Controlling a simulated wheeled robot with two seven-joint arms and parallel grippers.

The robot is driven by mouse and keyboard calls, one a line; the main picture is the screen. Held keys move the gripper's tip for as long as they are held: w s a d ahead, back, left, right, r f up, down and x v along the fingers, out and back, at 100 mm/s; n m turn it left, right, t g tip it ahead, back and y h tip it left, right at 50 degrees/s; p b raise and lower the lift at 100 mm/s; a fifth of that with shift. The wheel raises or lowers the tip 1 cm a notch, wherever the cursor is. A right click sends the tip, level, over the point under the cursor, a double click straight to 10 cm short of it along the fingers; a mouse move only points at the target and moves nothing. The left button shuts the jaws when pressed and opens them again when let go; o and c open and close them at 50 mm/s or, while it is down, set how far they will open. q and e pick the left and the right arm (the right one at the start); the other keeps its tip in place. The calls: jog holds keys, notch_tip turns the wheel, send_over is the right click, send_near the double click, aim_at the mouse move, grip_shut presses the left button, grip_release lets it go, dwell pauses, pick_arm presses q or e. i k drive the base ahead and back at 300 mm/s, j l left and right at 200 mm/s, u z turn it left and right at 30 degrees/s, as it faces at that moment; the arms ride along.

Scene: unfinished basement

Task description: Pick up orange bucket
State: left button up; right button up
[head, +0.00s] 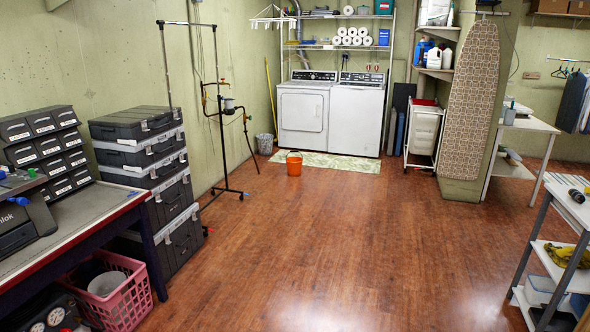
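The orange bucket (294,165) stands upright on the wood floor at the far side of the room. It is at the front edge of a light patterned mat (335,162), before the white washer and dryer. Its handle shows as a thin arc over the rim. Nothing seems to be inside that I can make out at this distance. Neither of my grippers is in the head view.
A workbench (75,222), a pink basket (122,300) and stacked dark cases (150,255) line the left. A black metal stand (226,150) is left of the bucket. A white shelf cart (553,262) is at right. The middle floor (300,250) is clear.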

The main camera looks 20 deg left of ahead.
aim_at(294, 164)
jog(key=i+j+u, duration=0.35)
jog(key=i, duration=0.6)
jog(key=i+u, duration=0.4)
jog(key=i, duration=6.45)
jog(key=i+z, duration=0.15)
jog(key=i, duration=0.3)
jog(key=i+j+z, duration=0.1)
jog(key=i, duration=0.35)
jog(key=i+j+z, duration=0.15)
jog(key=i, duration=0.35)
jog(key=i+j+z, duration=0.15)
jog(key=i, duration=0.3)
